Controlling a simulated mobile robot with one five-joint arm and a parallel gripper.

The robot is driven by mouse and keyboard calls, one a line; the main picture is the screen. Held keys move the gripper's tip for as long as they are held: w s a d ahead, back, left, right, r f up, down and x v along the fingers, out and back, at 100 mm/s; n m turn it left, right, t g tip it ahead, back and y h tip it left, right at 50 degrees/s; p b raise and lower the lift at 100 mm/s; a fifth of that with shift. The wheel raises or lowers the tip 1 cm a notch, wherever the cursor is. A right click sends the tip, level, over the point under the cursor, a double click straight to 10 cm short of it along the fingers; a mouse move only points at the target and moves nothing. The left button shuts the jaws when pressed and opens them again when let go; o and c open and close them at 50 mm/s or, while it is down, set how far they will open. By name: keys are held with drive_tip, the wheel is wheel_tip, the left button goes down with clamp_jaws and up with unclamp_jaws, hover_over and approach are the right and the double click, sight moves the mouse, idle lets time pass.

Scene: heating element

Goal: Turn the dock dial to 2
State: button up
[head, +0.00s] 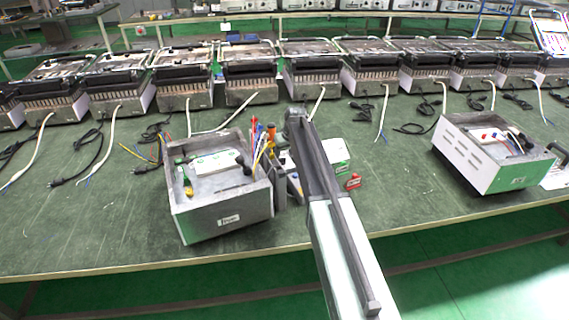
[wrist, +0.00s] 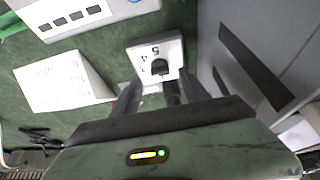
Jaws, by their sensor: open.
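The dock dial (wrist: 161,68) shows in the wrist view as a black knob on a small pale plate. The plate carries dark numerals; 5 and 4 can be read, the others are partly hidden. My gripper (wrist: 160,92) is open, its two dark fingers reaching towards the plate's near edge, one on each side of the knob's line. A dark rod-like part shows between them. I cannot tell whether they touch the knob. In the head view my arm hides the dial, and the fingertips cannot be made out.
A grey open-topped box (head: 222,216) stands left of my arm, with pens and tools (head: 262,143) beside it. A white box (head: 336,153) and small red item (head: 353,181) are right. A white-sided unit (head: 480,160) stands farther right. Heater units line the back.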

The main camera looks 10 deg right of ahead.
sight(284, 159)
drive_tip(key=b+x, duration=0.2)
drive_tip(key=x, duration=0.2)
drive_tip(key=shift+f, duration=0.1)
clamp_jaws()
drive_tip(key=shift+d+n, duration=0.15)
drive_tip(key=shift+n, duration=0.25)
drive_tip(key=n, duration=0.2)
drive_tip(key=n+y, duration=0.1)
drive_tip(key=shift+w+d+n+g+y, duration=0.2)
drive_tip(key=shift+n+g+y, duration=0.1)
drive_tip(key=shift+n+g, duration=0.1)
drive_tip(key=shift+w+d+n+g+y, duration=0.1)
drive_tip(key=shift+n+g+y, duration=0.2)
drive_tip(key=shift+n, duration=0.75)
drive_tip(key=shift+d+n+g+y, duration=0.1)
drive_tip(key=shift+n+g+y, duration=0.15)
drive_tip(key=shift+n, duration=0.8)
